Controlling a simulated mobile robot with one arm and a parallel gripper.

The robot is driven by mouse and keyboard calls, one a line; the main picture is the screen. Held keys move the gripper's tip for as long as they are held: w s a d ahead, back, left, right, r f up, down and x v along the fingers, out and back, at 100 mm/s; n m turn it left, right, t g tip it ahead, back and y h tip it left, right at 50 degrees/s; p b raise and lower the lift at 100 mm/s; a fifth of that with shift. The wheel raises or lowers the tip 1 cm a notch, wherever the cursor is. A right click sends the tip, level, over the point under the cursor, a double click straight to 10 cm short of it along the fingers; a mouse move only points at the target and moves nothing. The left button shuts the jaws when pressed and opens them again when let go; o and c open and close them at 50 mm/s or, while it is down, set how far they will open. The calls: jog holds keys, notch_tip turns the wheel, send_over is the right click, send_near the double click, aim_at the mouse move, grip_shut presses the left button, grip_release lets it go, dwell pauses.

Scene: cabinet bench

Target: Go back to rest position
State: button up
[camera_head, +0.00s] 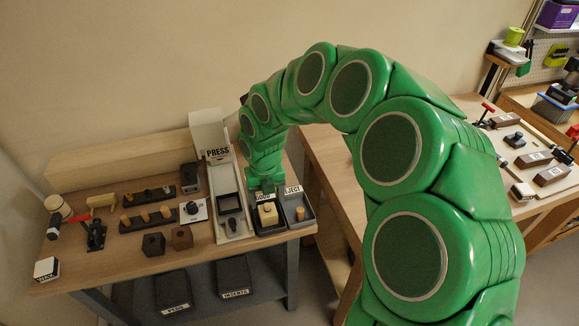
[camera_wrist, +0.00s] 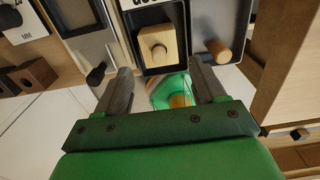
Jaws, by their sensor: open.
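My green arm arches from the right of the head view down to the bench. My gripper (camera_wrist: 163,72) is open in the wrist view, with nothing gripped between its two grey fingers. In the head view its end (camera_head: 264,180) hangs just behind and above the GOOD tray (camera_head: 259,228). A light wooden block with a round peg (camera_wrist: 157,45) sits in the GOOD tray, apart from the fingers. A wooden cylinder (camera_wrist: 217,51) stands in the REJECT tray (camera_head: 290,219) alongside. The fingertips are hidden in the head view.
The white PRESS station (camera_head: 209,140) stands close left of my gripper. Dark blocks (camera_head: 153,244), peg racks (camera_head: 148,219) and a white-faced MM gauge (camera_head: 194,210) fill the bench's left. Labelled bins (camera_head: 172,290) sit below. Another workbench (camera_head: 336,165) adjoins on the right.

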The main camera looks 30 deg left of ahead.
jog(key=s+d+r+m, duration=0.1)
jog(key=d+r+m, duration=0.4)
jog(key=d+m, duration=0.3)
jog(key=d+r+m, duration=0.5)
jog(key=d, duration=0.5)
jog(key=s+d+r+m, duration=0.1)
jog(key=d+r+m, duration=0.4)
jog(key=d+m, duration=0.3)
jog(key=s+d+r+m+g, duration=0.1)
jog(key=s+d+r+m, duration=0.2)
jog(key=s+d+m, duration=1.5)
jog(key=shift+s+d+m+g, duration=0.4)
jog(key=shift+d+m, duration=1.5)
jog(key=shift+m, duration=1.1)
